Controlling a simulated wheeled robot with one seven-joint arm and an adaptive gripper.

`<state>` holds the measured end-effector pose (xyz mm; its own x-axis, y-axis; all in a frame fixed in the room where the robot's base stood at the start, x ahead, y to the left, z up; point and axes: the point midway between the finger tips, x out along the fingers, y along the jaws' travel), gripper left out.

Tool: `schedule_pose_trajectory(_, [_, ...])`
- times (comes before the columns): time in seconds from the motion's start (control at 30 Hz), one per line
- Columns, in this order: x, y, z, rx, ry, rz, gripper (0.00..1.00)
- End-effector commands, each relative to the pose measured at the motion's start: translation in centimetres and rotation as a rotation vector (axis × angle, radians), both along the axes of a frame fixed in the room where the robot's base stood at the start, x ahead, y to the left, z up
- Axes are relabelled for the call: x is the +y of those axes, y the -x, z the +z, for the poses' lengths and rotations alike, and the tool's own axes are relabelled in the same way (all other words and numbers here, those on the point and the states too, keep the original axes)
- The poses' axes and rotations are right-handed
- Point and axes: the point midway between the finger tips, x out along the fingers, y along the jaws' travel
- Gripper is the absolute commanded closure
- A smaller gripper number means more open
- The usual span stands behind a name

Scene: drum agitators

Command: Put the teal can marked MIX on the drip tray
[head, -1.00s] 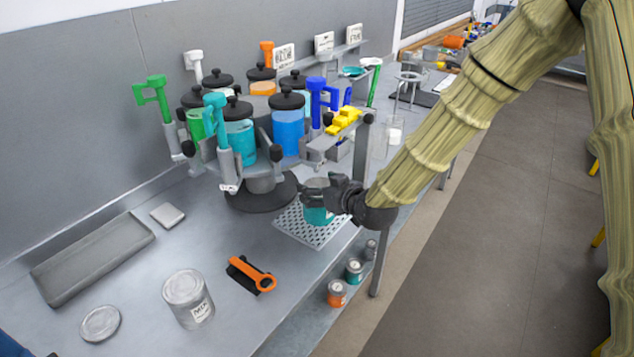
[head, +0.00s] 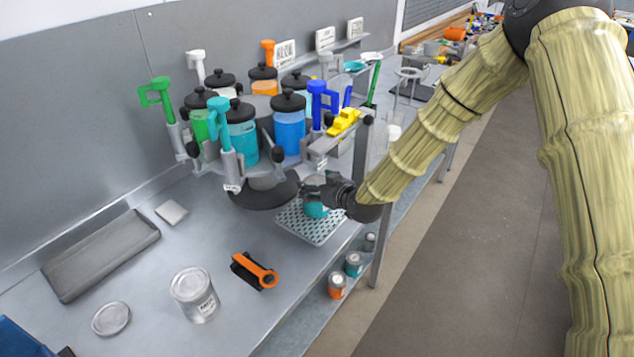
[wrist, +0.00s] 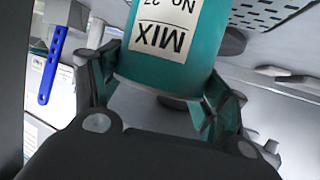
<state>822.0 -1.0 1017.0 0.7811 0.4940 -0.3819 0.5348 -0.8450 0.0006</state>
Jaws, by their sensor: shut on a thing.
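My gripper (head: 318,191) is shut on the teal can (head: 316,210), its fingers on either side. In the head view the can appears over the perforated drip tray (head: 329,237), and the hand hides its upper part. I cannot tell whether its base touches the tray. In the wrist view the teal can (wrist: 202,45) sits between the fingers of my gripper (wrist: 165,95), and its white label reads MIX, No 27, upside down. Part of the perforated tray (wrist: 262,10) shows at the upper right there.
A carousel of lidded drums (head: 243,140) with coloured handles stands just behind the tray. A grey labelled can (head: 195,297), an orange-handled tool (head: 256,271) and a long grey tray (head: 100,255) lie nearer. Small cans (head: 353,264) stand on the lower shelf at the right.

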Motion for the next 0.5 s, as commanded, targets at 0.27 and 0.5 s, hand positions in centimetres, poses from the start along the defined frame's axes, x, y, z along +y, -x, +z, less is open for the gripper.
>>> schedule_pose_trajectory(0.27, [0.03, -0.05, -0.11, -0.002, -0.001, 0.000, 0.88])
schedule_pose_trajectory(0.5, [0.01, -0.02, -0.53, 0.000, 0.000, 0.000, 0.24])
